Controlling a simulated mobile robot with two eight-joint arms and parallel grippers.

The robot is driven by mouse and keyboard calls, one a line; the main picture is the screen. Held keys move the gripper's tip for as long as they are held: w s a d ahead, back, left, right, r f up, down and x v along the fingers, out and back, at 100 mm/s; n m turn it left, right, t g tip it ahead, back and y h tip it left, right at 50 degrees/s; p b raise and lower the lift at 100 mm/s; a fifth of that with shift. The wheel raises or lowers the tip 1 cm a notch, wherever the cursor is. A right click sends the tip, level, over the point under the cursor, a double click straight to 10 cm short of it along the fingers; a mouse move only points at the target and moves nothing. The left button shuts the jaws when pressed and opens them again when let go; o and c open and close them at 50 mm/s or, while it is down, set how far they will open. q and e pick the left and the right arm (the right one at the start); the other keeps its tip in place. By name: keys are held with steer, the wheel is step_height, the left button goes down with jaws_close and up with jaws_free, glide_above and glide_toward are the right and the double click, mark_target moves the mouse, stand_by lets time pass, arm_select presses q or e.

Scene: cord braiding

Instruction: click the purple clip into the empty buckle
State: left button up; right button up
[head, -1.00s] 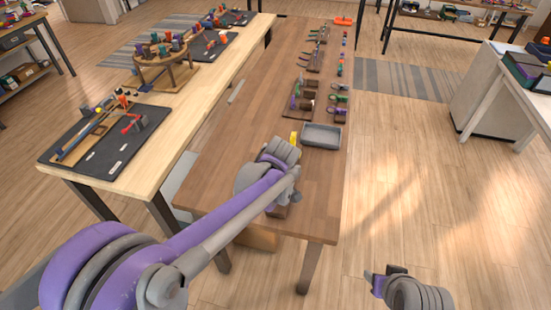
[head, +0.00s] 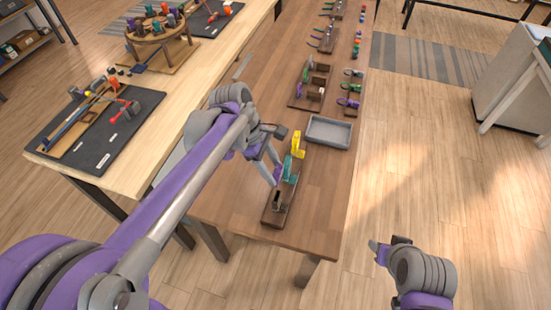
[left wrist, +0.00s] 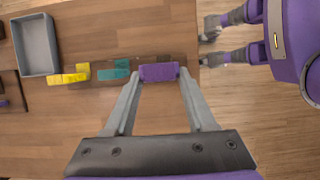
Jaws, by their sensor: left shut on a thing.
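My left gripper (head: 275,176) is shut on the purple clip (left wrist: 159,72), which lies across between its fingertips. In the head view the purple clip (head: 278,172) is over or beside a dark wooden strip (head: 270,219) near the table's front end. A dark upright holder (head: 277,201), which looks like the empty buckle, stands at the strip's near end. A teal piece (head: 290,168) and a yellow piece (head: 298,146) stand in line behind. I cannot tell whether the clip touches the holder. My right gripper (head: 381,252) is off the table at the right; its opening is unclear.
A grey tray (head: 328,142) sits behind and right of the strip, empty. Farther back are boards with clips and cords (head: 310,88) and purple-and-dark pieces (head: 348,103). The table's right front area is clear. A light wooden table (head: 123,178) stands at the left.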

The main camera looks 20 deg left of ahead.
arm_select(q)
steer(key=shift+s+f+b, duration=0.2)
steer(key=shift+f+b, duration=0.75)
steer(key=shift+f, duration=0.75)
steer(key=shift+s+f+b, duration=0.2)
steer(key=shift+f+b, duration=0.7)
steer(key=shift+f, duration=0.8)
arm_select(e)
steer(key=s+f, duration=0.3)
steer(key=f, duration=0.2)
steer(key=shift+f, duration=0.15)
arm_select(q)
steer(key=shift+a, duration=0.1)
steer(key=o, duration=0.6)
jaws_close()
steer(key=shift+f+b, duration=0.9)
steer(key=shift+f, duration=0.45)
arm_select(e)
steer(key=shift+s+f+g, duration=0.15)
steer(key=shift+s+f, duration=0.05)
steer(key=shift+f, duration=0.4)
steer(key=shift+s+f+g, duration=0.15)
steer(key=shift+f, duration=0.4)
